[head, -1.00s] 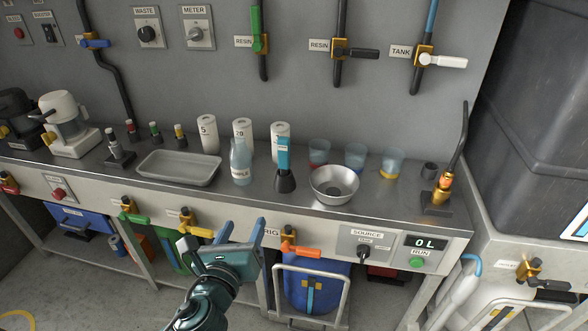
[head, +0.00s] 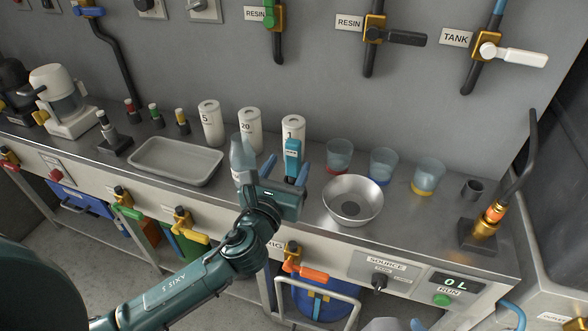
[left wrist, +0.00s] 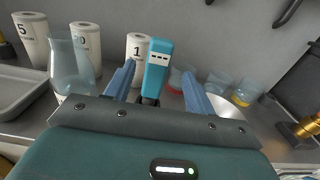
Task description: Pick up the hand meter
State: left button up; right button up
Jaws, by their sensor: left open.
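The hand meter is a slim blue upright device (head: 292,158) with a small pale label, standing on the bench. It also shows in the left wrist view (left wrist: 157,66), between my two blue fingers, with a dark part below it. My left gripper (head: 285,169) is open and empty, in front of the meter. In the left wrist view the fingers (left wrist: 158,76) point toward it, one on each side. I cannot tell whether they touch it. The meter's lower part and dark stand are mostly hidden behind my gripper in the head view. My right gripper is not in view.
A clear sample bottle (head: 243,156) stands close left of the meter. A metal bowl (head: 352,201) is close on the right. White numbered canisters (head: 249,130) stand behind, and tinted cups (head: 383,166) at the back right. A grey tray (head: 176,162) lies further left.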

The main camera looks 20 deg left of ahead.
aim_at(291, 159)
pick_arm(q)
jog(key=w, duration=0.6)
jog(key=shift+f, duration=0.3)
jog(key=shift+w, duration=0.5)
jog(key=shift+c, duration=0.5)
jog(key=c, duration=1)
